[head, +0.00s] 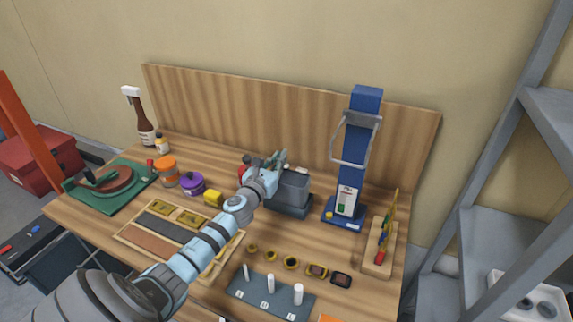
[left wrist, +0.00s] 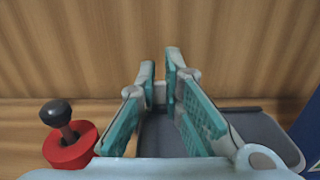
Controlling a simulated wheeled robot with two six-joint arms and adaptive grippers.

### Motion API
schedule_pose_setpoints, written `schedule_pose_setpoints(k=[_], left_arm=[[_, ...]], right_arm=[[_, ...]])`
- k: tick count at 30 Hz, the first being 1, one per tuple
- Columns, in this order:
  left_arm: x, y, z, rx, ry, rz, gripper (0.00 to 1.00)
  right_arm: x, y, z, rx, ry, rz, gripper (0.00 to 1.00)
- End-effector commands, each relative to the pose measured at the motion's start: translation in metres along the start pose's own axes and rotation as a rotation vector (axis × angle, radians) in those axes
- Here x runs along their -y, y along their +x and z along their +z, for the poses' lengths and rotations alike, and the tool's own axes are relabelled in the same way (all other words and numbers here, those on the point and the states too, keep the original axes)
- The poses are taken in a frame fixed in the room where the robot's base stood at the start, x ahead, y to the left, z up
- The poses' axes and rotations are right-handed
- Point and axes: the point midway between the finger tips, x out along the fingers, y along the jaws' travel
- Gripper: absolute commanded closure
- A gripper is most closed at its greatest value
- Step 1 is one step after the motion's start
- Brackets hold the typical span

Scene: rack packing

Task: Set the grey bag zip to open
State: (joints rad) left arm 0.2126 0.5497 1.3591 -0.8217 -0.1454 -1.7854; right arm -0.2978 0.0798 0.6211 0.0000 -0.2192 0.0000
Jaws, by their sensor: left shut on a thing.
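The grey bag (head: 291,190) stands as a dark grey open-topped box shape near the back middle of the bench. Its grey top also shows below the fingers in the left wrist view (left wrist: 238,121). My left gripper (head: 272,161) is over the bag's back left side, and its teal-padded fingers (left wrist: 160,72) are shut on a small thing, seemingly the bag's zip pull. The fingers mostly hide that pull, and I cannot read the zip's setting. My right gripper is not in view.
A red piece with a black knob (left wrist: 66,146) stands close left of the bag. A blue press-like stand (head: 362,140) rises to the right. Purple (head: 191,184) and orange (head: 166,172) jars stand left. The wooden back panel (head: 230,100) is close behind.

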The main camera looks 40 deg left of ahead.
Motion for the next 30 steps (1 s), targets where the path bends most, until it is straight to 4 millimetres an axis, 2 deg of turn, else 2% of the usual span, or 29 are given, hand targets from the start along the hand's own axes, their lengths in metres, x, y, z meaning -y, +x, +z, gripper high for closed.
schedule_pose_setpoints(k=[9,10,14,23,26,30], left_arm=[[-0.007,-0.001,0.000,-0.002,0.003,0.005,1.00],[-0.007,-0.001,0.000,-0.002,0.003,0.005,0.90],[-0.006,-0.001,0.000,-0.001,0.002,0.005,0.70],[-0.006,-0.003,0.000,-0.001,0.001,0.004,0.70],[-0.006,-0.013,-0.001,-0.001,0.003,0.003,0.70],[-0.006,-0.047,-0.001,-0.004,0.007,0.001,0.70]], right_arm=[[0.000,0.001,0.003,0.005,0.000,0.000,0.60],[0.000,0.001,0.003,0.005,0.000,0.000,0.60],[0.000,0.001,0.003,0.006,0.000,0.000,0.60],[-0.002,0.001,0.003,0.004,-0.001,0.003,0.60],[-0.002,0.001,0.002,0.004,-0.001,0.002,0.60],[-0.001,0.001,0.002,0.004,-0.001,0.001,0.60]])
